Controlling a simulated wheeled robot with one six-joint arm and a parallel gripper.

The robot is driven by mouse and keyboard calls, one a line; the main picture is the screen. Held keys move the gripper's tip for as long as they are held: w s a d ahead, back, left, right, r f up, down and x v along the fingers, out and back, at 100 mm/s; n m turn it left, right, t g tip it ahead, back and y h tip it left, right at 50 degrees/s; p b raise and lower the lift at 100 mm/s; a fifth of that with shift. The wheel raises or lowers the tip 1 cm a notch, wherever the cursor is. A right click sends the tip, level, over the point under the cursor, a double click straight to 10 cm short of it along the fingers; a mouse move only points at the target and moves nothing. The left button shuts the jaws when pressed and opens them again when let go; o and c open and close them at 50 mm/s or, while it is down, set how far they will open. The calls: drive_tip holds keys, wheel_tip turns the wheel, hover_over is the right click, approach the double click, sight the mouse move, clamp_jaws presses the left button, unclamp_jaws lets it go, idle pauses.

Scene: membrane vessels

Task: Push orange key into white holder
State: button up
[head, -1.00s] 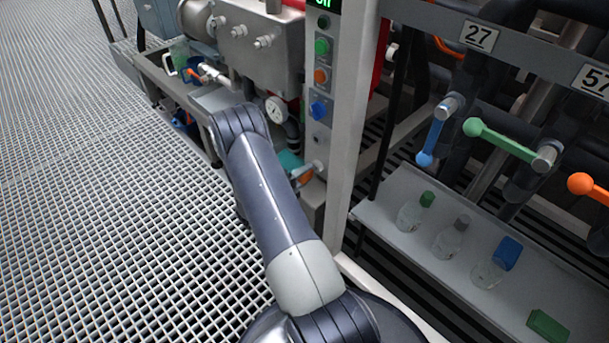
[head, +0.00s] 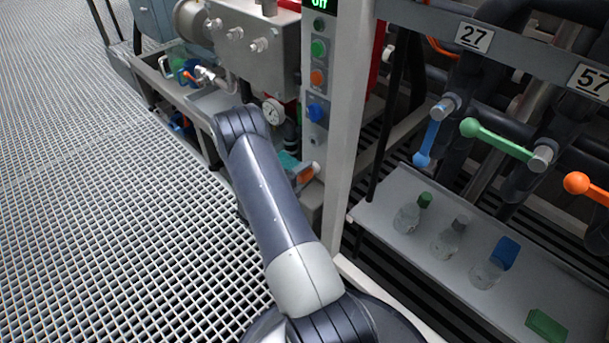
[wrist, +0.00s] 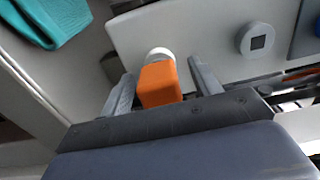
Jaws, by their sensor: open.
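The orange key (wrist: 160,84) is a blocky piece in the wrist view, between the two grey fingers of my gripper (wrist: 160,72). The fingers stand apart, with visible gaps on both sides of the key. The round white holder (wrist: 159,54) is just beyond the key on the pale panel, partly covered by it. The key lines up with the holder and seems to meet it; I cannot tell how deep it sits. In the head view, the key (head: 305,174) and holder (head: 316,167) show low on the control post.
A teal cloth (wrist: 52,18) lies left of the panel. A grey round fitting with a dark square (wrist: 258,42) is to the right. In the head view, a shelf with small bottles (head: 406,215) stands right of the post; open grating floor (head: 90,200) lies left.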

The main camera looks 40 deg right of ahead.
drive_tip(key=a+p, duration=0.2)
drive_tip(key=a, duration=0.8)
drive_tip(key=shift+s+a, duration=0.4)
drive_tip(key=shift+s, duration=0.05)
drive_tip(key=shift+d, duration=0.1)
drive_tip(key=d, duration=0.3)
drive_tip(key=d+b, duration=0.1)
drive_tip(key=d, duration=0.3)
drive_tip(key=w+d+b, duration=0.1)
drive_tip(key=d, duration=0.2)
drive_tip(key=shift+d, duration=0.3)
drive_tip(key=shift+a, duration=0.15)
drive_tip(key=shift+a, duration=0.1)
